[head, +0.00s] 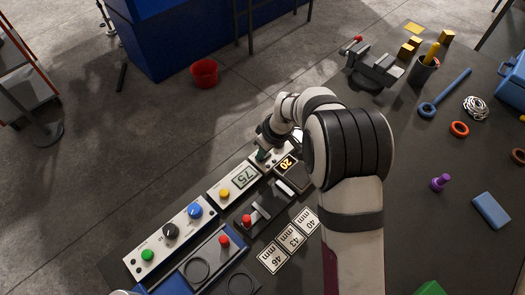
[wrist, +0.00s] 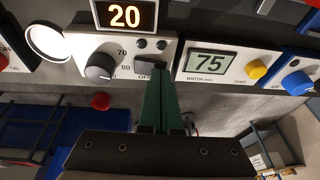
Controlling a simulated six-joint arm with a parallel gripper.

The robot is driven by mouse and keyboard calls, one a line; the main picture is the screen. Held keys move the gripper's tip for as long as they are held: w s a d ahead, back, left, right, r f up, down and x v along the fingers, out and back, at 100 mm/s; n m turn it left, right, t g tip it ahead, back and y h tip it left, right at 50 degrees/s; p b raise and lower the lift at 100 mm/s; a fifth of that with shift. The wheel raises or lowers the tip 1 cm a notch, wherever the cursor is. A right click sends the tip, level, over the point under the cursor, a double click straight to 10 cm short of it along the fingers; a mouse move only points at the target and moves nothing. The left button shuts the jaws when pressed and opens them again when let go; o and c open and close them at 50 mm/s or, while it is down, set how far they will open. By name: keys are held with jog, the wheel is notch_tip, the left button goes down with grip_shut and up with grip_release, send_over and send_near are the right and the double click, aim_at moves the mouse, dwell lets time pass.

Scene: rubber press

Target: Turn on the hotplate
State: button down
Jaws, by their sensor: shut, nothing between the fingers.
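The hotplate's control panel (wrist: 115,70) fills the upper left of the wrist view, with a grey knob (wrist: 99,67) marked 70 and 80. A dark switch with an OFF label (wrist: 146,66) sits right of the knob. An orange display reading 20 (wrist: 125,15) is at the panel's edge; in the head view the display (head: 286,163) is next to my arm. My gripper (wrist: 158,74) is shut and empty, its green fingers over the panel by the switch and partly covering it. I cannot tell whether they touch. In the head view my gripper (head: 262,155) is largely hidden by my wrist.
A unit reading 75 (head: 243,178) with a yellow button stands next to the hotplate panel. Beyond it is a white panel (head: 160,262) with several knobs. A press-like fixture (head: 265,208) with red knobs and number cards (head: 290,238) lie nearby. My arm covers the bench's middle.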

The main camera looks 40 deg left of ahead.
jog(key=shift+s+f, duration=0.2)
jog(key=shift+f, duration=0.1)
jog(key=shift+w+r, duration=0.2)
jog(key=shift+w, duration=0.6)
jog(key=s+d+r, duration=0.1)
jog(key=r, duration=0.5)
jog(key=s+d+r, duration=0.2)
jog(key=r, duration=0.5)
jog(key=shift+r, duration=0.15)
jog(key=shift+a, duration=0.1)
